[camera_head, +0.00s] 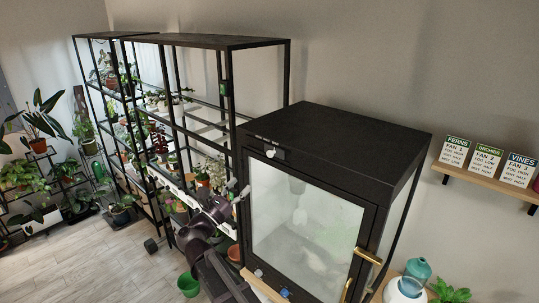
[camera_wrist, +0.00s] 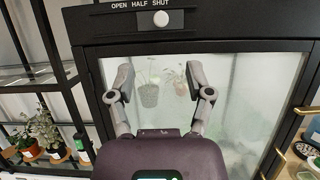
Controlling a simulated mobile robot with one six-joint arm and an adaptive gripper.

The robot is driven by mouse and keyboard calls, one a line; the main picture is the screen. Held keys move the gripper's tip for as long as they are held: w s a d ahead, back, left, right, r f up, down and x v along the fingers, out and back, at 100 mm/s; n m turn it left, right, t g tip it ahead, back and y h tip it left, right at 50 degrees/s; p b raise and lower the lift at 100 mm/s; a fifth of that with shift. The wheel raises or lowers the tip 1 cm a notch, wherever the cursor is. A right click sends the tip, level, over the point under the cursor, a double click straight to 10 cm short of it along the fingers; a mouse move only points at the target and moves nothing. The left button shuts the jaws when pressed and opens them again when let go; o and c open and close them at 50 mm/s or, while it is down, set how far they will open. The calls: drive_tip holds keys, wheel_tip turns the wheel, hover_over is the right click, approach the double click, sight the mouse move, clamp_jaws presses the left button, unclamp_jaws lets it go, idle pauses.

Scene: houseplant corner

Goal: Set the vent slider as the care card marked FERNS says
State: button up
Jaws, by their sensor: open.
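The vent slider is a pale round knob (camera_wrist: 161,18) in a dark slot on the top front of the black cabinet. Its label reads OPEN, HALF, SHUT from left to right, and the knob sits under SHUT. The knob also shows in the head view (camera_head: 270,153). The care card marked FERNS (camera_head: 455,151) is the leftmost on the wall shelf. It reads FAN 1; its smaller lines are too small to read surely. My gripper (camera_wrist: 160,68) is open and empty in front of the glass door, below the knob and apart from it.
The cabinet (camera_head: 350,135) has a fogged glass door with a brass handle (camera_head: 369,256) at right. Cards marked ORCHIDS (camera_head: 486,158) and VINES (camera_head: 518,170) stand beside FERNS. Black plant racks (camera_head: 205,42) stand close at left. Small knobs (camera_head: 258,273) sit below the door.

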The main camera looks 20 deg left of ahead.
sight(268, 155)
drive_tip(key=p+x, duration=0.5)
drive_tip(key=x, duration=0.8)
drive_tip(key=shift+w+d+r, duration=0.15)
clamp_jaws()
